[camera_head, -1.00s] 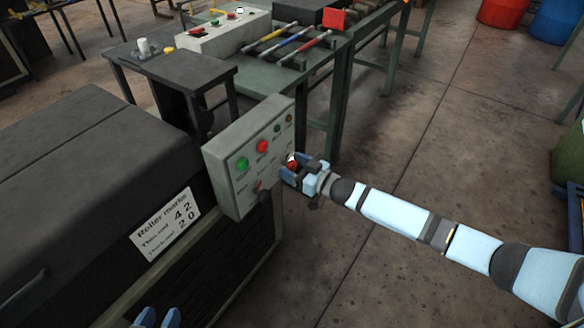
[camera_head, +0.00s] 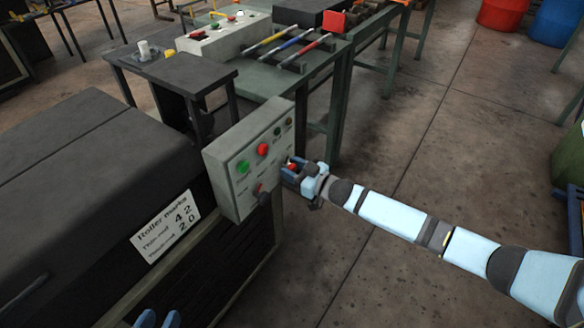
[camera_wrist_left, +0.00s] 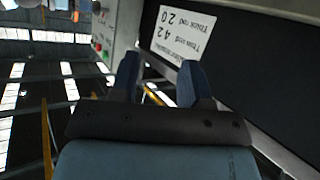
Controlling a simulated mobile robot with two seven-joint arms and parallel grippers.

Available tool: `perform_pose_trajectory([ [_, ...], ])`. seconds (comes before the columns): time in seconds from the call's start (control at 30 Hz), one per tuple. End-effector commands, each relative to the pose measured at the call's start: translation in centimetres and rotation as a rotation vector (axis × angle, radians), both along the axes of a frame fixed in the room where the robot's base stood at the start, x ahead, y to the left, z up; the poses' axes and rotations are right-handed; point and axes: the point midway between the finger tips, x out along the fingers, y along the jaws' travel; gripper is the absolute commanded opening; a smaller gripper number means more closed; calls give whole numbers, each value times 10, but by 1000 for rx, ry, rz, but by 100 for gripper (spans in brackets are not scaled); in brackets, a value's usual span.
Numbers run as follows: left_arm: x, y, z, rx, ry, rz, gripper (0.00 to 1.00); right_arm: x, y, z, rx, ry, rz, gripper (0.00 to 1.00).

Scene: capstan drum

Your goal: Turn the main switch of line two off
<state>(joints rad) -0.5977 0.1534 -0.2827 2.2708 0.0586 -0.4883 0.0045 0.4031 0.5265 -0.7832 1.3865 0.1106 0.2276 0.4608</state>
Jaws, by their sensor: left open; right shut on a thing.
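A grey control box (camera_head: 232,192) stands at the end of the dark machine. Its face bears a green button (camera_head: 243,167), a red button (camera_head: 263,150), two small round parts and a lower dark knob with a red part (camera_head: 262,191). Its lettering is too small to read. My right gripper (camera_head: 288,171) is at the right part of the face, shut on a small red switch handle (camera_head: 291,166), mostly hidden by the fingers. My left gripper (camera_head: 158,319) is open and empty at the bottom edge; its spread fingers show in the left wrist view (camera_wrist_left: 158,80).
The dark machine (camera_head: 80,170) carries a white "Roller marks" sign (camera_head: 165,226). Behind it stand a small dark table (camera_head: 175,68) and a green bench with colour-handled tools (camera_head: 290,45) and another control box (camera_head: 222,36). The floor right of the box is open.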

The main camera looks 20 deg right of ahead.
Motion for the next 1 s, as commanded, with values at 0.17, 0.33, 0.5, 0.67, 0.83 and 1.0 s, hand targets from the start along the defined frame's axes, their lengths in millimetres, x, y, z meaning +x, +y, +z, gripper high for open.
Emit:
perform_pose_trajectory([
  [0.17,-9,4,-9,19,54,8,43,-1,1,1,-94,-72,0,17],
  [0.33,-10,4,-7,19,62,14,43,-1,1,0,-217,-167,0,17],
  [0.5,-8,5,-7,25,62,16,43,-2,2,0,-344,-267,0,17],
  [0.67,-7,6,-10,33,67,16,43,-2,2,-1,-464,-362,0,17],
  [0.83,-7,7,-10,35,67,16,43,-2,3,-2,-592,-462,1,17],
  [1.0,-7,7,-10,35,64,15,43,-3,2,-3,-720,-560,1,17],
])
